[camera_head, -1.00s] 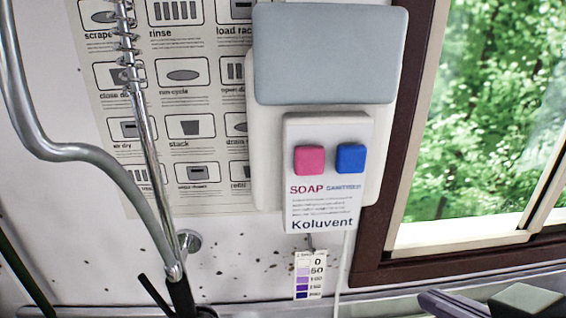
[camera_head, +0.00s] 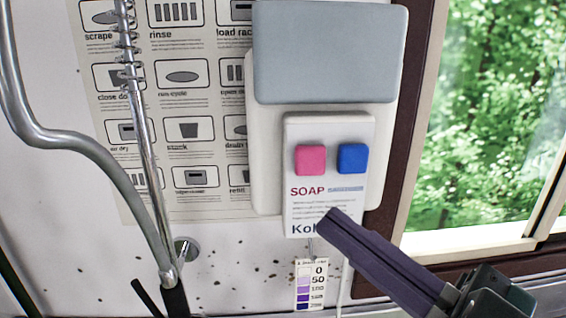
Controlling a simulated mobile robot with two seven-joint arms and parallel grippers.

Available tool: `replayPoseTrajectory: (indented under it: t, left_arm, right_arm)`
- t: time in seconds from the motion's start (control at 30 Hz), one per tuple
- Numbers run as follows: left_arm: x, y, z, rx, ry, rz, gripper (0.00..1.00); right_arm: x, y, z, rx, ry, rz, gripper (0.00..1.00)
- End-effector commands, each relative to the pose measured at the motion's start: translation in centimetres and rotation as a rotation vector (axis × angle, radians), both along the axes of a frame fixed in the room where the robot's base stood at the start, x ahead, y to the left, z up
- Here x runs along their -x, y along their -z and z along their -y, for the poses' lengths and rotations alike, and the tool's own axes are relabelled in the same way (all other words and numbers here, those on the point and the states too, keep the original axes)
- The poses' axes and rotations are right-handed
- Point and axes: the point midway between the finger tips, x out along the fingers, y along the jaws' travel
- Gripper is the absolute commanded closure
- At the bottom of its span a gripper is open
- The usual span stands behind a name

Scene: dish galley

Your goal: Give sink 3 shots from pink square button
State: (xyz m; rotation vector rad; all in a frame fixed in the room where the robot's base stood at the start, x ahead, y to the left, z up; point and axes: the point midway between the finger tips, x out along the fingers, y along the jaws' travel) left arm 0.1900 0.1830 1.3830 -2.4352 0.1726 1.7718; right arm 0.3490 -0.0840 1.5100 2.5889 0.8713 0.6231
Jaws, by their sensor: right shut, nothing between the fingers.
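The pink square button (camera_head: 310,159) is on the front of the white dispenser (camera_head: 329,120) on the wall, above the word SOAP. A blue square button (camera_head: 352,158) sits just right of it. My right gripper (camera_head: 332,220) comes in from the lower right, shut and empty. Its dark fingertips are in front of the dispenser's lower part, covering some of the brand name. They are below the pink button and apart from it in the picture. The sink is not in view. My left gripper is not in view.
A steel spray hose pipe (camera_head: 75,152) with a spring runs down the left. A poster (camera_head: 185,130) hangs behind it. A small purple test chart (camera_head: 311,284) hangs below the dispenser. A brown-framed window (camera_head: 480,120) is on the right.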

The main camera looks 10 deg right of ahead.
Motion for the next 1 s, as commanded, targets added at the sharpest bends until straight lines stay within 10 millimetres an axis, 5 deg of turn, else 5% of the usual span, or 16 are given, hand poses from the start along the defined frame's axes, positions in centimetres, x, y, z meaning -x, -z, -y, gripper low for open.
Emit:
replayPoseTrajectory:
  t: [0.37, 1.0]
  left_arm:
    - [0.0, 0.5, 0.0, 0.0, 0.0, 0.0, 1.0]
    - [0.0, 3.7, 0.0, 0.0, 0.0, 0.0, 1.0]
  right_arm:
    - [-1.0, 0.1, 0.0, 0.0, 0.002, 0.002, 1.0]
    - [-8.5, 0.1, 0.3, 0.0, 0.002, 0.0, 1.0]
